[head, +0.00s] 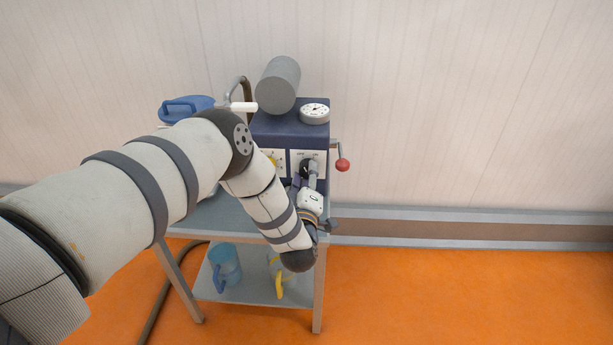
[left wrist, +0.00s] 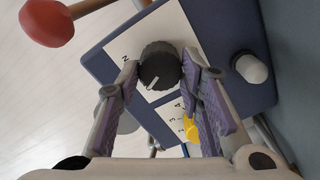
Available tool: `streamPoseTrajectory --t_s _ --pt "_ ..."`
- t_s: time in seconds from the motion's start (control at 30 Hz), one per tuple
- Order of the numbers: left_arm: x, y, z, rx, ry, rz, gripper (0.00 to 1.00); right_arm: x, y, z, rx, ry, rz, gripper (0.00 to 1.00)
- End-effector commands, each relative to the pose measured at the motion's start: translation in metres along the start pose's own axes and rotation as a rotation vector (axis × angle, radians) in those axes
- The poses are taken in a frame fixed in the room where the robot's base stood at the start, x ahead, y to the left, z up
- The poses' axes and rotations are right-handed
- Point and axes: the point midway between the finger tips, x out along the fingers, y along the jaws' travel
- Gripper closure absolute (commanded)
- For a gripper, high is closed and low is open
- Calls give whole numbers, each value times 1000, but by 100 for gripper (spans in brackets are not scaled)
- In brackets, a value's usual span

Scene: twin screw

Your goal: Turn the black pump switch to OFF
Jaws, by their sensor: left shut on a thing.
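The black pump switch (left wrist: 158,62) is a round ridged knob with a white pointer line, on a white plate (left wrist: 178,30) of the dark blue pump box (head: 290,127). My left gripper (left wrist: 160,72) is shut on the switch, one finger on each side of it. In the head view the black switch (head: 304,168) shows partly behind my left gripper (head: 309,172). The plate's lettering is mostly hidden or too small to read, so I cannot tell the setting. My right gripper is out of view.
A yellow knob (left wrist: 191,129) sits beside the switch. A red ball lever (head: 343,165) juts out right of the box. A gauge (head: 314,111) and grey cylinder (head: 279,82) are on top. Floor at right is clear.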

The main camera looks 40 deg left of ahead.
Motion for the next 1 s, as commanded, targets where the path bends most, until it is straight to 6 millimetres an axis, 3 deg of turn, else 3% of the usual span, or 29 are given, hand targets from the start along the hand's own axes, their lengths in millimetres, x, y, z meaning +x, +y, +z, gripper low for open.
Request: streamPoseTrajectory --t_s 0.33,0.8,0.83,0.9,1.0 --pt "-1 -1 1 -99 -3 -1 94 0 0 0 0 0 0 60" --pt "-1 -1 1 -111 -4 -2 94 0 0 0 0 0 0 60" --pt "-1 -1 1 -111 -4 -2 61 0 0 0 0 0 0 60" --pt "-1 0 1 -111 -3 -1 46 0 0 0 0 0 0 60" --pt "-1 0 1 -110 -2 -1 46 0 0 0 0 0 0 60"
